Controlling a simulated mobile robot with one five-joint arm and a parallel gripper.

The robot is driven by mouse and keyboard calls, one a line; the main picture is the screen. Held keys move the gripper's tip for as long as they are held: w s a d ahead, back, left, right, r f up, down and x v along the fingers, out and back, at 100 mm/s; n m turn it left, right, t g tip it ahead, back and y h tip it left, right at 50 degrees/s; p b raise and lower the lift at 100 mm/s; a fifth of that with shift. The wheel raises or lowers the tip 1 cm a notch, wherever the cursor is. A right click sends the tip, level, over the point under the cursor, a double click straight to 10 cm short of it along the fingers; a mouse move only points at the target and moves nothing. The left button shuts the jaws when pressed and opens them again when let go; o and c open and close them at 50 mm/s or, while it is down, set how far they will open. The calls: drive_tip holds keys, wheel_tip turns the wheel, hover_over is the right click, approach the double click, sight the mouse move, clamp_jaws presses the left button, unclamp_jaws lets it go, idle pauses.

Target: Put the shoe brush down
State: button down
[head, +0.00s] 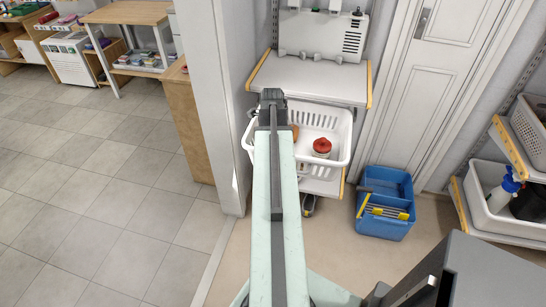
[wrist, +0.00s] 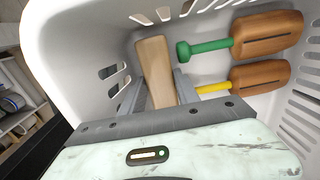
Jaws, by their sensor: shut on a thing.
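My gripper (wrist: 157,92) is shut on a pale wooden block, which I take to be the shoe brush (wrist: 154,62). The brush is held lengthwise between the two fingers, inside a white basket (wrist: 70,40) with slotted walls. Any bristles are hidden, and I cannot tell whether the brush touches the basket's floor. In the head view my gripper (head: 272,98) is over the left part of the white basket (head: 343,150), and the arm hides the brush.
A red-lidded jar (head: 321,147) stands in the basket. A shelf (head: 310,80) is above; a blue caddy (head: 384,222) is on the floor.

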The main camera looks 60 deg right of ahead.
drive_tip(key=c, duration=1.2)
unclamp_jaws()
drive_tip(key=shift+o, duration=0.2)
wheel_tip(320, 180, up, 12)
drive_tip(key=p, duration=1.2)
drive_tip(key=shift+r, duration=0.15)
